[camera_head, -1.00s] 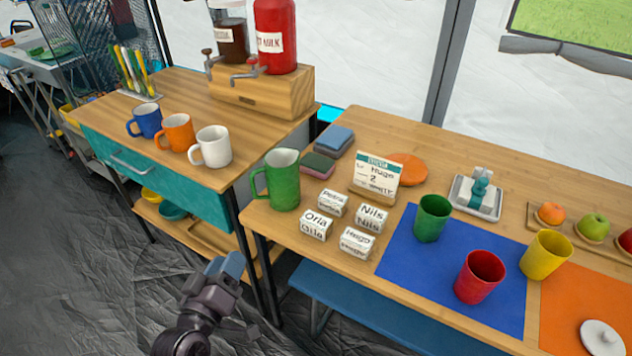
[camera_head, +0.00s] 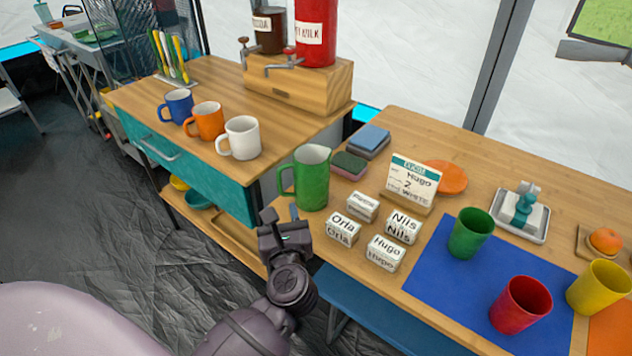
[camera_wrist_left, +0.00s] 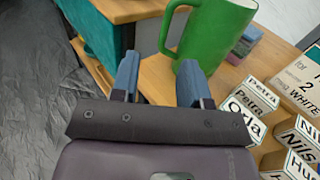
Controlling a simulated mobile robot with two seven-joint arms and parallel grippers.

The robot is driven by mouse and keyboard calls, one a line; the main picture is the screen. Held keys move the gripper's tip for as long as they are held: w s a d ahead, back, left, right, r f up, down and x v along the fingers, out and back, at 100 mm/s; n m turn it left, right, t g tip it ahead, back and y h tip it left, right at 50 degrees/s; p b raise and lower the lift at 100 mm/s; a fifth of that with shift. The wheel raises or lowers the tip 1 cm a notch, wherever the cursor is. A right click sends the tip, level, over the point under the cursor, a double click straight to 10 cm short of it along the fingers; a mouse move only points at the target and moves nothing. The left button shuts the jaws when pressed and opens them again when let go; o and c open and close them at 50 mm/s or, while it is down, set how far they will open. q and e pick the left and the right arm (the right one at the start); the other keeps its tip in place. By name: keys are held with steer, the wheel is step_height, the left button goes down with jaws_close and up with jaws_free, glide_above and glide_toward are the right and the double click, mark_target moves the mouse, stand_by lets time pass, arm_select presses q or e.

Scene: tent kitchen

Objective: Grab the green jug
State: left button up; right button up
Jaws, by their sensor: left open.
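The green jug (camera_head: 312,178) stands upright near the left end of the right-hand wooden table, its handle pointing left. My left gripper (camera_head: 281,213) is open and empty, just in front of the jug and slightly to its left, apart from it as far as I can see. In the left wrist view the two blue fingertips (camera_wrist_left: 157,82) are spread, and the green jug (camera_wrist_left: 213,32) stands beyond them with its handle above the gap. My right gripper is not in view.
Several white name blocks (camera_head: 342,228) stand right of the jug, and a sign (camera_head: 412,180) is behind them. Sponges (camera_head: 349,165) lie behind the jug. Mugs (camera_head: 240,138) stand on the left counter. A green cup (camera_head: 471,232) is on the blue mat (camera_head: 432,268).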

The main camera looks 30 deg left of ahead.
mark_target(280, 183)
arm_select(q)
steer(key=x, duration=0.5)
steer(key=shift+w+a, duration=0.15)
steer(key=shift+w, duration=0.1)
steer(key=shift+w+a+f, duration=0.15)
steer(key=shift+w+a, duration=0.1)
steer(key=shift+w, duration=0.2)
steer(key=x, duration=0.2)
steer(key=b+x, duration=0.1)
steer(key=shift+w+f, duration=0.3)
steer(key=shift+w, duration=0.05)
steer(key=shift+w+a, duration=0.15)
steer(key=shift+w, duration=0.05)
steer(key=shift+w+a+r, duration=0.1)
steer(key=c, duration=0.6)
jaws_close()
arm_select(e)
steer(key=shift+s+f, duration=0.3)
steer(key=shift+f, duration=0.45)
